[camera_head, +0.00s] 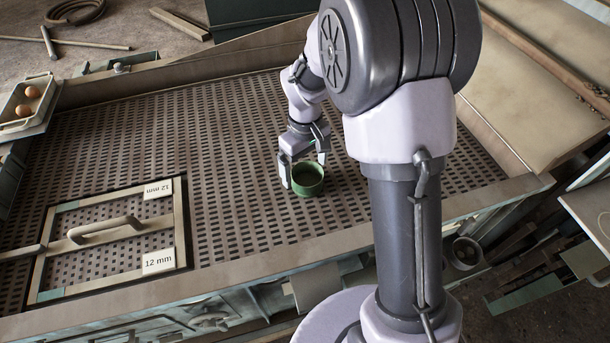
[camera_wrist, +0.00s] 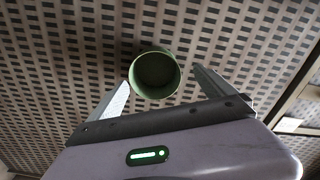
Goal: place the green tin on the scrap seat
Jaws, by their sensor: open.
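The green tin (camera_head: 308,180) is a short round open-topped cup standing on the perforated bed (camera_head: 230,130). In the wrist view the tin (camera_wrist: 155,75) shows its dark hollow inside, between and slightly beyond the fingertips. My gripper (camera_head: 304,172) is open, with one finger to the left of the tin and the other behind it to the right. In the wrist view my gripper (camera_wrist: 160,85) shows a gap between each finger and the tin's wall. I cannot pick out a scrap seat with certainty in either view.
A framed panel (camera_head: 183,225) with a handle and "12 mm" labels lies at the bed's left front. A small tray (camera_head: 13,125) with round brown items sits at the far left. Raised rims edge the bed. Bare bed lies left of and behind the tin.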

